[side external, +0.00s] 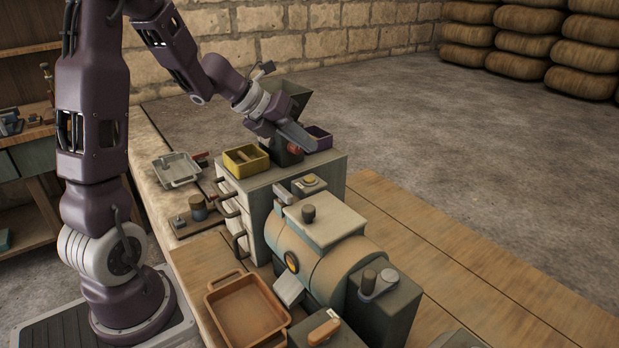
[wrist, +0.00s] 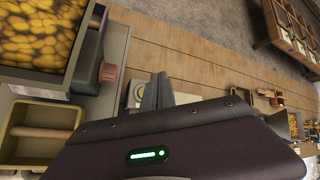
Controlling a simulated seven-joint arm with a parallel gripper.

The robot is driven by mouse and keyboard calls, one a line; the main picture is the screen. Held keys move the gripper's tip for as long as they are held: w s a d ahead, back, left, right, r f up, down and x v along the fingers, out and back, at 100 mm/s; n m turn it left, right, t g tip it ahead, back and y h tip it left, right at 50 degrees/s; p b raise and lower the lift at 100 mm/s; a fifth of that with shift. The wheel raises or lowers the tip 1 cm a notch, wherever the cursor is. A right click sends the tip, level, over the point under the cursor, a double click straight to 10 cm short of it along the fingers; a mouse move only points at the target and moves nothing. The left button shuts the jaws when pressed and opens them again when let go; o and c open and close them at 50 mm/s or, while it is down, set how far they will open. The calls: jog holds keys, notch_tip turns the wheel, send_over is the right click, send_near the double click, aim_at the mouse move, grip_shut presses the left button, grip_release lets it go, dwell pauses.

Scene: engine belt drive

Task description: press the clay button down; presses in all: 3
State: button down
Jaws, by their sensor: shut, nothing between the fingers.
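A reddish-brown, clay-coloured round button (wrist: 108,72) sticks out from the side of a dark green hopper in the wrist view. What looks like the same button (side external: 294,148) shows as a small red patch under my gripper in the side view, partly hidden. My gripper (wrist: 157,84) is shut and empty. Its fingertips are to the right of the button in the wrist view, apart from it there. In the side view my gripper (side external: 308,140) hangs over the cabinet top by the hopper. I cannot tell how far the button is pressed in.
The hopper (wrist: 62,18) holds yellow lumps. A yellow bin (side external: 245,158) and a purple bin (side external: 320,137) flank it on the cabinet. A box with a yellow button (side external: 310,181) and a drum machine (side external: 325,262) stand nearer. An orange tray (side external: 247,308) lies on the bench.

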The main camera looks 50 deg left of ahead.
aim_at(305, 178)
jog(key=shift+r, duration=0.1)
notch_tip(305, 178, up, 4)
jog(key=shift+f, duration=0.2)
jog(key=shift+f, duration=4.4)
jog(key=shift+f, duration=0.45)
